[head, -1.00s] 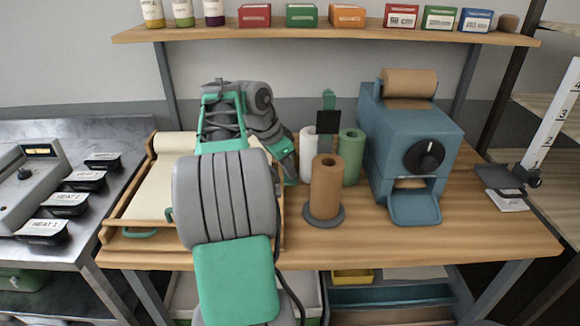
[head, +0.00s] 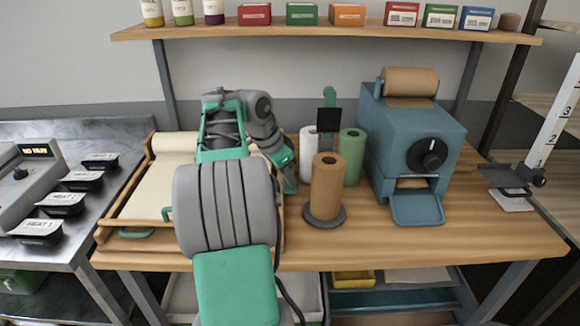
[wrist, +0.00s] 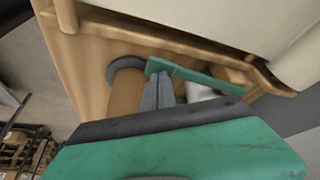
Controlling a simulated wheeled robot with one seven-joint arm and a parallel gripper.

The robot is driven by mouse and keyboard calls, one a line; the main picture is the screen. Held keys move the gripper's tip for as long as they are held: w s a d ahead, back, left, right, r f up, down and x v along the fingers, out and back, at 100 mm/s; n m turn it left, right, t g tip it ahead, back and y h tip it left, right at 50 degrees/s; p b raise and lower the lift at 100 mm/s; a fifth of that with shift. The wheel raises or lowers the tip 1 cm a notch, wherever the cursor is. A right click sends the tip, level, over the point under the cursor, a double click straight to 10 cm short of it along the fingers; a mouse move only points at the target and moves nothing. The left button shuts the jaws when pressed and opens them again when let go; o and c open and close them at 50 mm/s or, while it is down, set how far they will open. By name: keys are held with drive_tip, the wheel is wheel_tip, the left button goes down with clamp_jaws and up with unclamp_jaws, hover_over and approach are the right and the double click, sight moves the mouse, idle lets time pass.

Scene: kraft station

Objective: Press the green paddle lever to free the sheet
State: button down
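The wooden paper tray (head: 108,222) holds a pale sheet (head: 142,185) at the left of the bench, with green handles at its front. In the wrist view a flat green bar (wrist: 205,78), which looks like the paddle lever, lies beside the tray's wooden edge. My gripper (wrist: 160,88) points down at the tray's right side, its two grey fingers close together and seemingly empty. The fingertips appear right by the green bar; I cannot tell whether they touch it. In the head view my arm hides the bar and the tray's right part.
A brown roll (head: 327,190) on a round grey base stands just right of the tray, with a white roll (head: 308,155) and green roll (head: 352,158) behind. A blue machine (head: 415,135) stands further right. The bench front right is clear. A shelf (head: 330,32) runs above.

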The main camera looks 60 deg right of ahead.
drive_tip(key=shift+f+b, duration=0.95)
drive_tip(key=shift+f, duration=0.35)
drive_tip(key=shift+r, duration=0.15)
wheel_tip(320, 180, up, 11)
drive_tip(key=p, duration=1)
drive_tip(key=shift+p, duration=0.4)
